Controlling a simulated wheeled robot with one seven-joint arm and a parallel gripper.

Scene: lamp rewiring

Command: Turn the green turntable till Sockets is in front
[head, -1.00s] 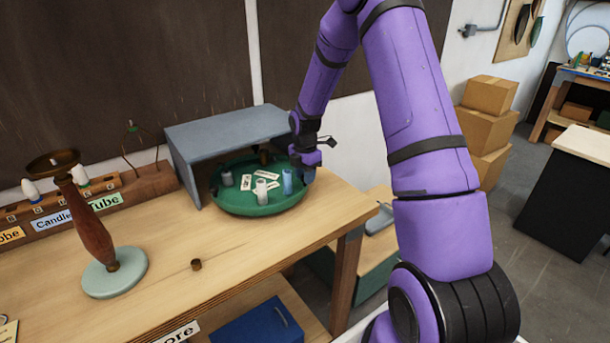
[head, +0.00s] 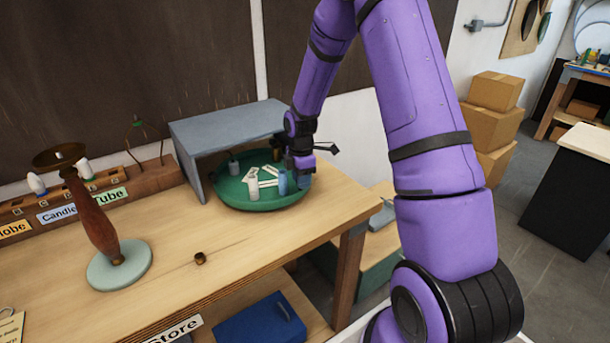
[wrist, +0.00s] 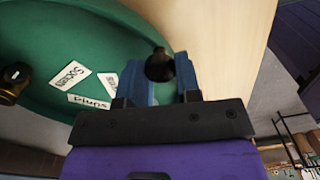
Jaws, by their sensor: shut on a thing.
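The green turntable (head: 262,200) sits on the workbench, partly under a grey shelf-like cover. My gripper (head: 294,181) is at its right front rim. In the wrist view the blue fingers of my gripper (wrist: 162,84) are shut around a dark, round-topped knob (wrist: 160,66) at the turntable's edge. White cards lie on the green surface. The Sockets card (wrist: 70,75) lies beside a card that seems to read Plugs (wrist: 88,101); a third card is partly hidden by my gripper. A white cylinder (head: 253,187) stands near the front and a grey one (head: 234,167) at the back left.
The grey cover (head: 225,122) stands over the turntable's back. A lamp with a red-brown stem (head: 95,222) and a small brass piece (head: 200,259) are on the bench to the left. The bench's right edge is close to the turntable. Bare bench top lies in front.

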